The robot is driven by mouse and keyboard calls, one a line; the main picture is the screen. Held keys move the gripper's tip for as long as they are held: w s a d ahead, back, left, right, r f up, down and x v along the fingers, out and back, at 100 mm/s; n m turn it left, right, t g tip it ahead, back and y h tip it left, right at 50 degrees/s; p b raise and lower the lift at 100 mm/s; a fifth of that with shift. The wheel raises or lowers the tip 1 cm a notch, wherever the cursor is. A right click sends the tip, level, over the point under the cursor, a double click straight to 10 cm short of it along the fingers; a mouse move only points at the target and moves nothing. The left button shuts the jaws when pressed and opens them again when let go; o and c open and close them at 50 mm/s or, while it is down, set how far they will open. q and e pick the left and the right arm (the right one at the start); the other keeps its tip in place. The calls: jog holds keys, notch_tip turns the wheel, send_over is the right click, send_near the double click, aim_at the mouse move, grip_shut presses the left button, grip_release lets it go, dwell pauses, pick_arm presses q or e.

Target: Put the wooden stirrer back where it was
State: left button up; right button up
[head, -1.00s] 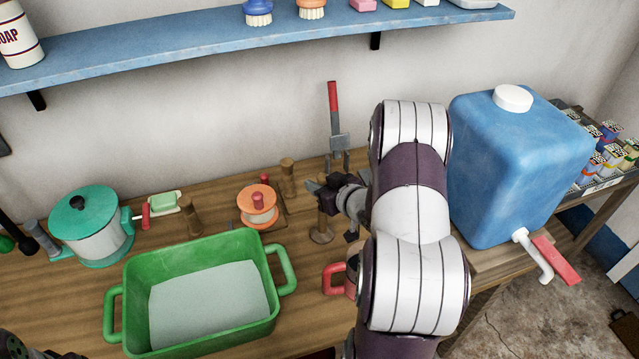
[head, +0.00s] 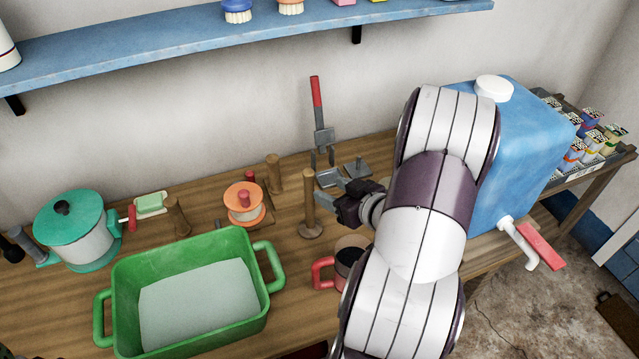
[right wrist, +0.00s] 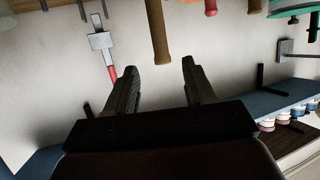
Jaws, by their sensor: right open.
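A wooden stick that looks like the wooden stirrer (head: 310,200) stands upright on a small round base (head: 312,230) on the wooden bench. My right gripper (head: 338,190) is open and empty, just right of the stick and apart from it in the head view. In the right wrist view a wooden stick (right wrist: 158,32) points in between the open fingers (right wrist: 160,72), with its end near the gap and nothing gripped. My left gripper is not in view.
A dark-filled red-handled mug (head: 347,262) stands close under my right forearm. A green basin (head: 120,275) is at front left. Wooden posts (head: 275,174), an orange spool (head: 244,204) and a red-handled tool (head: 319,112) are behind. A blue water canister (head: 520,130) stands right.

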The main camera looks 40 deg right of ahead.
jog(key=s+a+g, duration=0.3)
jog(key=a+g, duration=0.3)
jog(key=a, duration=0.4)
jog(key=s+a+f+g, duration=0.1)
jog(key=s+a+g, duration=0.2)
jog(key=a+g, duration=0.3)
jog(key=a, duration=0.4)
jog(key=shift+s+f, duration=0.15)
jog(key=shift+s, duration=0.25)
jog(key=shift+a, duration=0.1)
